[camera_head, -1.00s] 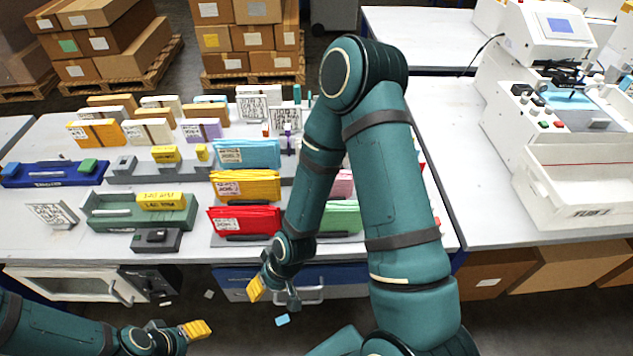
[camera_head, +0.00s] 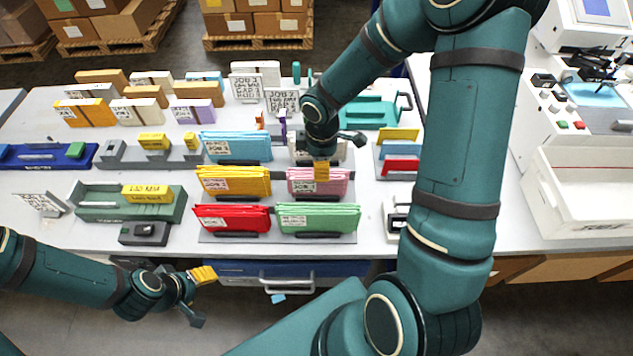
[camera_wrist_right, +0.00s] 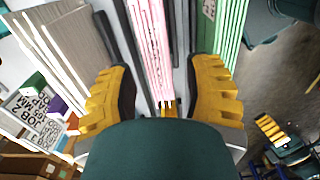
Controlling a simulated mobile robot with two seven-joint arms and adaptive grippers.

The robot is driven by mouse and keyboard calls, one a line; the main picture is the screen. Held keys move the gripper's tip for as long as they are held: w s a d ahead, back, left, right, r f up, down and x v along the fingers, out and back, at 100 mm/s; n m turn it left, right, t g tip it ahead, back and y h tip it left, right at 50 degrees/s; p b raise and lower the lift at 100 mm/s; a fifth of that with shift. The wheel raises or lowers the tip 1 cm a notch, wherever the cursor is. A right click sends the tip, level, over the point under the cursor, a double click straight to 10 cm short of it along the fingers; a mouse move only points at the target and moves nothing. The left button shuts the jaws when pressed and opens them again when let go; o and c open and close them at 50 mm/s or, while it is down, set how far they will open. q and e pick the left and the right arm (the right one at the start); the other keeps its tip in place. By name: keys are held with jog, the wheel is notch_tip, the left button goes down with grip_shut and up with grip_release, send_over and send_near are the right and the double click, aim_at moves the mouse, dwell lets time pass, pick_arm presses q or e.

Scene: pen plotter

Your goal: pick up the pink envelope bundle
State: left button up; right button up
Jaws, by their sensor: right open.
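The pink envelope bundle (camera_head: 328,184) stands in the right column of the envelope rack, behind the green bundle (camera_head: 318,217) and right of the yellow one (camera_head: 232,181). My right gripper (camera_head: 337,156) is open just above and behind it, covering part of its top. In the right wrist view, the pink bundle (camera_wrist_right: 151,42) runs edge-on between the two spread yellow-padded fingers, with visible gaps on both sides. I cannot tell whether the fingertips reach below its top edge. My left gripper (camera_head: 201,296) is open and empty in front of the table.
Red (camera_head: 232,218) and blue (camera_head: 237,147) bundles stand close in the same rack. Job signs (camera_head: 282,101) stand behind it. A teal tray (camera_head: 365,112) lies behind right, and a small colored rack (camera_head: 400,163) stands to the right.

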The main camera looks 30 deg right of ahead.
aim_at(318, 184)
notch_tip(318, 184, down, 3)
jog(key=shift+w+r, duration=0.1)
jog(key=shift+w, duration=0.05)
jog(key=shift+f, duration=0.4)
jog(key=f, duration=0.1)
jog(key=f+b, duration=0.1)
jog(key=f, duration=0.2)
jog(key=shift+w+a+f, duration=0.15)
jog(key=shift+w+a, duration=0.1)
jog(key=shift+w, duration=0.05)
jog(key=shift+f, duration=0.35)
grip_shut()
